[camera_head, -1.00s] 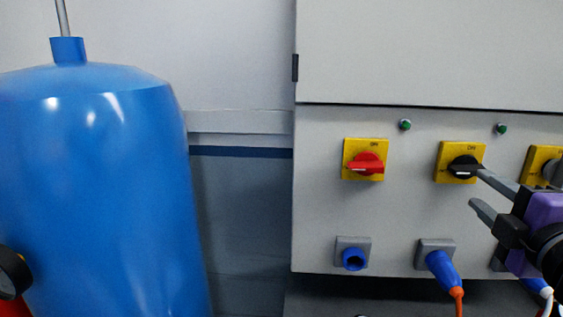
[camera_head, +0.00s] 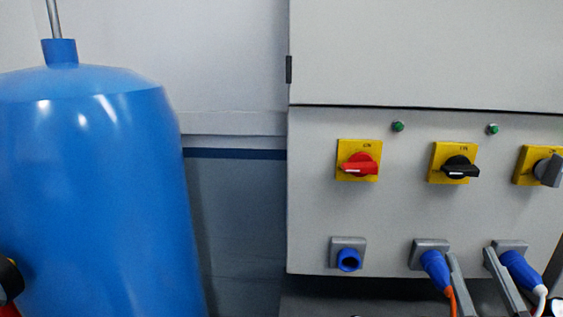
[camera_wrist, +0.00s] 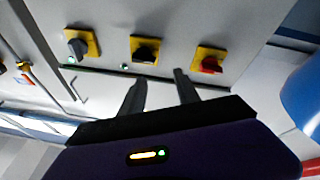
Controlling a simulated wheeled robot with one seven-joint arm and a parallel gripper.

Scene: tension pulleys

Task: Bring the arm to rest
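My gripper (camera_head: 478,275) shows at the bottom right of the head view as two grey fingers, apart and empty. The fingers are in front of the lower part of the grey cabinet (camera_head: 320,215), between the blue plug with an orange cable (camera_head: 433,266) and the blue plug with a white cable (camera_head: 518,268). In the wrist view my gripper (camera_wrist: 160,80) has its two dark fingers spread with nothing between them. They point toward the row of switches, near the black switch (camera_wrist: 145,52). The rest of my arm is out of the head view.
The cabinet carries a red switch (camera_head: 359,166), a black switch (camera_head: 458,168) and a grey switch (camera_head: 548,170) on yellow plates. Below the red switch is an empty blue socket (camera_head: 348,260). A large blue tank (camera_head: 90,190) stands at the left. Open space lies between tank and cabinet.

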